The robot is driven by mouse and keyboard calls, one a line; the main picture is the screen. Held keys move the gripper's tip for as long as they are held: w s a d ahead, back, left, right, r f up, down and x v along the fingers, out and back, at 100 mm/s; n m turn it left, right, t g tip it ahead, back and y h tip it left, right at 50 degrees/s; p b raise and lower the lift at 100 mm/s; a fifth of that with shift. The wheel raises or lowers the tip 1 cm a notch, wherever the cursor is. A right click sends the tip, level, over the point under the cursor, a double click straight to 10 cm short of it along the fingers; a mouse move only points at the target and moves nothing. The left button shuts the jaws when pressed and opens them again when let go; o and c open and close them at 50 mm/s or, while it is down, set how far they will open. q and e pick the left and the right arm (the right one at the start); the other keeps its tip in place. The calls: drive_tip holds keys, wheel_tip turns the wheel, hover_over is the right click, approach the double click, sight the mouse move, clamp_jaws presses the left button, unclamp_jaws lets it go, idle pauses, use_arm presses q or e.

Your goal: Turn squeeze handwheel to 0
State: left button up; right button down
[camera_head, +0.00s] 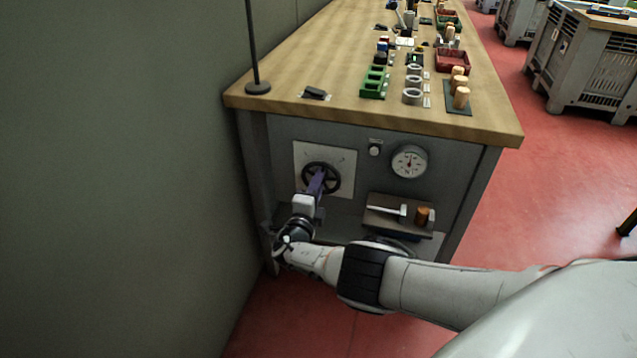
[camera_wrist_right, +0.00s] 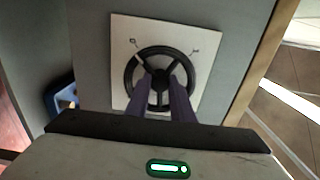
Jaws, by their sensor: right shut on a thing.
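The squeeze handwheel (camera_head: 338,180) is black with several spokes and sits on a white plate (camera_head: 347,159) on the bench's end panel. In the right wrist view the handwheel (camera_wrist_right: 160,50) faces me, and small marks stand on the plate (camera_wrist_right: 121,30) at its upper left and upper right. I cannot read surely where the wheel points. My right gripper (camera_head: 319,180) reaches up to the wheel, its purple fingers shut on it near the hub; the fingers (camera_wrist_right: 162,84) cover the wheel's lower middle. My left gripper is not in view.
A round dial gauge (camera_head: 409,161) and a small knob (camera_head: 375,150) are right of the wheel. Below them a small shelf (camera_head: 380,220) holds a hammer-like tool and a brown cylinder. The wooden bench top (camera_head: 300,60) carries trays and corks. A wall stands close on the left.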

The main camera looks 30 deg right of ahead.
idle(0.4)
drive_tip(key=c, duration=1.8)
unclamp_jaws()
